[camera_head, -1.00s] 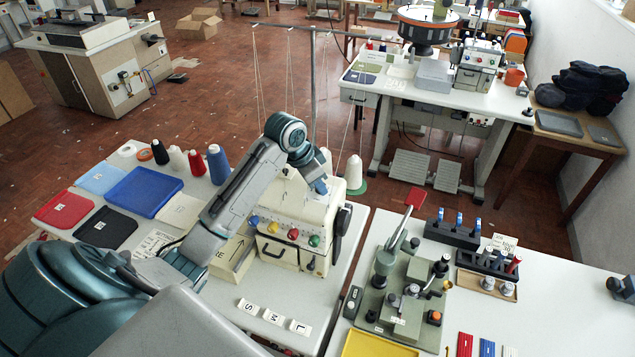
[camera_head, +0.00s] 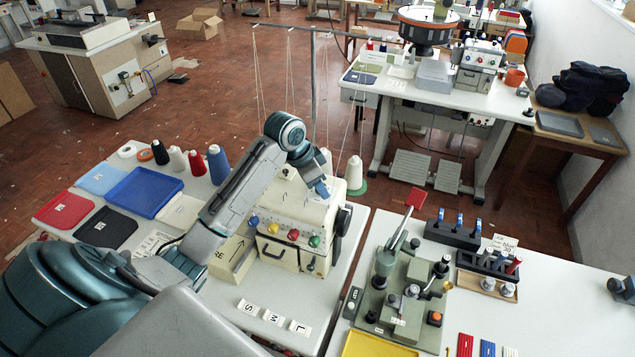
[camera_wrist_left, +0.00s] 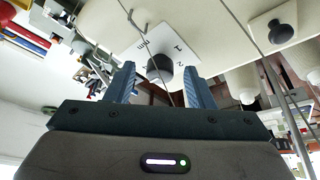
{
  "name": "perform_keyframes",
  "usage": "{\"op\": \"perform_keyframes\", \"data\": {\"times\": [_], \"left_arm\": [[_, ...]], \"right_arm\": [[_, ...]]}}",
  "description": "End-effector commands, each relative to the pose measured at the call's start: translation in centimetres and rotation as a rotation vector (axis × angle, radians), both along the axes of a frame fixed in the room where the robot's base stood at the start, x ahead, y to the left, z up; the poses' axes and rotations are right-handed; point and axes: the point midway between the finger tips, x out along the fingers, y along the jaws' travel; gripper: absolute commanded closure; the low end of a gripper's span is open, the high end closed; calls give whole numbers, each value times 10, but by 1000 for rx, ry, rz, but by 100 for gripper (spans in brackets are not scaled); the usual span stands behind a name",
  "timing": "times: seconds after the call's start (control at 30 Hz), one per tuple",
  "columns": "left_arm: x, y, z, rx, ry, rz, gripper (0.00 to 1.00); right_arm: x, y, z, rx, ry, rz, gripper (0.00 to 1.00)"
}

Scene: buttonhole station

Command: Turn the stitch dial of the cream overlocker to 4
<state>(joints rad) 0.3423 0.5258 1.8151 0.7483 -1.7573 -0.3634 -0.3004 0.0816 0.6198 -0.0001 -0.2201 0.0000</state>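The cream overlocker (camera_head: 283,252) stands on the left table, with coloured knobs and a black handle on its front. My left gripper (camera_head: 322,188) is at its top right part. In the left wrist view a round black knob (camera_wrist_left: 160,68), likely the stitch dial, sits on a white plate (camera_wrist_left: 172,42) printed with 1 and 2. My left gripper's blue fingers (camera_wrist_left: 160,78) are apart, one to each side of the knob, with gaps showing. The dial's pointer and its other numbers cannot be made out. A dark part at the head view's right edge may be my right gripper (camera_head: 622,288).
A second black knob (camera_wrist_left: 281,31) sits on its own plate nearby. Thin threads cross the wrist view. A thread cone (camera_head: 354,172) stands behind the overlocker. White S, M, L blocks (camera_head: 273,317) lie in front. A green press (camera_head: 400,290) stands on the right table.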

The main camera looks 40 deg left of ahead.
Motion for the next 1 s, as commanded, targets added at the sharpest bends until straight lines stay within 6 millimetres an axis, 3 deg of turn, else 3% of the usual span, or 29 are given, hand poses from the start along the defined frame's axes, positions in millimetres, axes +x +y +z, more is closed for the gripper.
{"op": "perform_keyframes", "data": {"times": [0.27, 0.73, 1.0], "left_arm": [[-3, 4, 11, 2, -5, 1, 52], [-30, 21, 89, 2, -3, 0, 52], [-35, 22, 100, 1, 1, 0, 52]], "right_arm": [[0, -1, -7, -1, 0, 0, 100], [0, 1, -37, 1, -1, -1, 100], [0, 4, -38, 4, -1, -2, 100]]}}
